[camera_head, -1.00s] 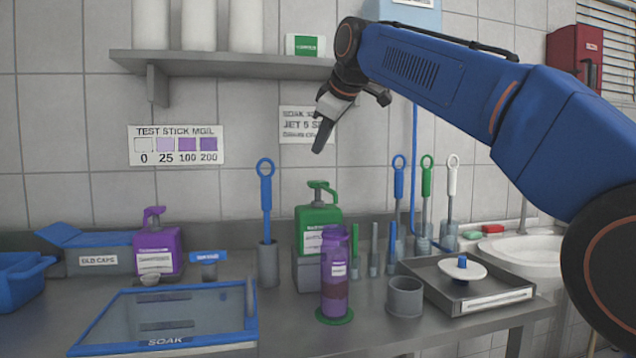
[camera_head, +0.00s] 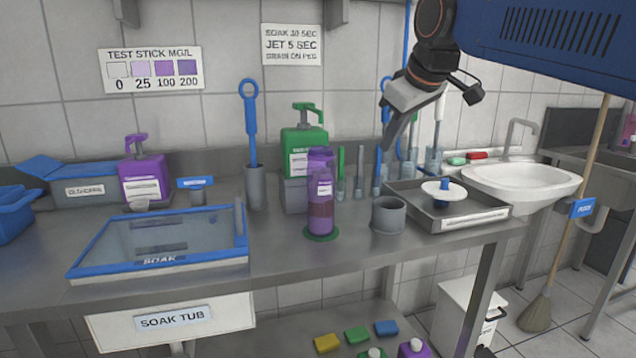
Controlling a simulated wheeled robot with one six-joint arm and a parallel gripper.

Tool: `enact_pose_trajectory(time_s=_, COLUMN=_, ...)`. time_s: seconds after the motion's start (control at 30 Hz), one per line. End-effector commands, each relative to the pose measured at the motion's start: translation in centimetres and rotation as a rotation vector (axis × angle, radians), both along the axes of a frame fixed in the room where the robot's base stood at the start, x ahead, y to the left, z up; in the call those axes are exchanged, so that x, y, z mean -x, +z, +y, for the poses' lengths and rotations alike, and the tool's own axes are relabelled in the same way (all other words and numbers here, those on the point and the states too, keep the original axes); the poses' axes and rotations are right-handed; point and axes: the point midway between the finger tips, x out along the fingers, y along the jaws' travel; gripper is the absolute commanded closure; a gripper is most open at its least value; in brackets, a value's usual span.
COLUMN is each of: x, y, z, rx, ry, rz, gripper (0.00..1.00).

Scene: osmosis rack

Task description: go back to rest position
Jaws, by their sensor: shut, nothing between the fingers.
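My gripper (camera_head: 398,125) is shut and empty at the end of my blue arm, at the upper right. Its fingers point down and slightly left. It hangs in the air in front of the wall, and in the picture its tip overlaps the upright brushes behind the bench. Below and to its left, a purple bottle (camera_head: 320,205) stands upright on a green round base. A grey cup (camera_head: 388,215) and a grey tray (camera_head: 440,222) with a white disc with a blue knob (camera_head: 443,190) sit below it on the bench. Nothing touches the fingers.
A soak tub with a blue-framed lid (camera_head: 245,250) lies on the bench at left. A green pump bottle (camera_head: 303,140) and a purple pump bottle (camera_head: 145,172) stand at the back. A white sink (camera_head: 520,182) and a broom (camera_head: 537,312) are at right.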

Motion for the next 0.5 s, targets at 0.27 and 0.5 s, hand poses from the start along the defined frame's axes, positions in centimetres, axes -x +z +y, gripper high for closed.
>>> enact_pose_trajectory(time_s=0.27, x=8.8, y=-10.6, z=-6.9, rx=-0.068, ry=-0.232, rz=0.098, gripper=1.00)
enact_pose_trajectory(time_s=0.5, x=16.9, y=-20.9, z=-11.1, rx=-0.129, ry=-0.434, rz=0.172, gripper=1.00)
